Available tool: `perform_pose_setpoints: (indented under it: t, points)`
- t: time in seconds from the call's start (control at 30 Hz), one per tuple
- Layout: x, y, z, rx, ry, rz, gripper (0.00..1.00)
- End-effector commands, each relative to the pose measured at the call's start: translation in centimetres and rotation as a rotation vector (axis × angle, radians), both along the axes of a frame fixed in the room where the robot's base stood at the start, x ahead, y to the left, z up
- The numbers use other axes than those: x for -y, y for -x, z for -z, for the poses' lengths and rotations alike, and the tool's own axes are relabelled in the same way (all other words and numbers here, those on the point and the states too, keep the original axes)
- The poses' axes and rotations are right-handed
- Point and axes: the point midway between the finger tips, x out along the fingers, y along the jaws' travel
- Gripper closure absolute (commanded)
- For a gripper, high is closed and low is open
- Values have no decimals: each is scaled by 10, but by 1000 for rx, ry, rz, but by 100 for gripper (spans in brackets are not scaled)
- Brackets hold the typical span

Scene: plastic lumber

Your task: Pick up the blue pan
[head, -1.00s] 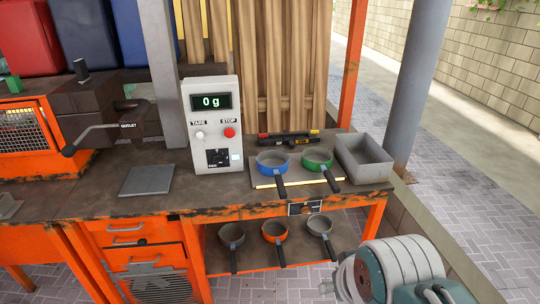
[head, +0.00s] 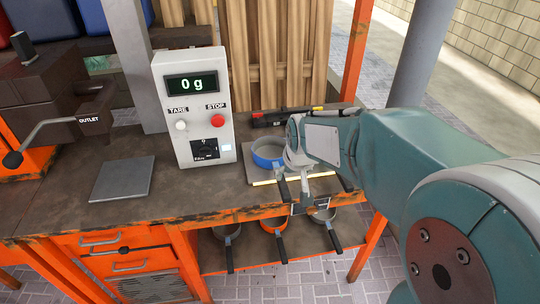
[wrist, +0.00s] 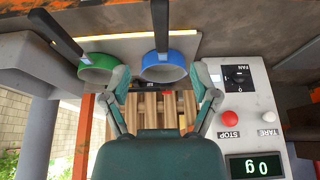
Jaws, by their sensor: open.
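The blue pan (head: 264,160) sits on the grey plate at the right of the bench, its dark handle pointing to the front edge. My arm covers part of it in the head view. In the wrist view, which is upside down, the blue pan (wrist: 164,70) appears between and beyond the two fingers of my gripper (wrist: 164,82). The gripper is open and empty, close to the pan; contact cannot be told. The green pan (wrist: 97,66) sits beside the blue one and is hidden behind my arm in the head view.
A scale box (head: 193,105) reading 0 g stands just left of the blue pan. A flat grey plate (head: 122,179) lies at left. Several pans, including an orange one (head: 274,225), are on the lower shelf.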

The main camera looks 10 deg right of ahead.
Motion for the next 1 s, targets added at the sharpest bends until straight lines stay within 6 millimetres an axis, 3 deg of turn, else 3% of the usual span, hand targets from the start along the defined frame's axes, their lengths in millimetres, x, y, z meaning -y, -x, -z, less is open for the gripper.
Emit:
perform_pose_setpoints:
  t: [0.1, 0.2, 1.0]
  points:
    - [0, -22, 21, -13, 0, 0, 23]
    - [1, -32, 29, -14, 0, 0, 23]
    - [-2, -70, 121, -17, 0, 0, 23]
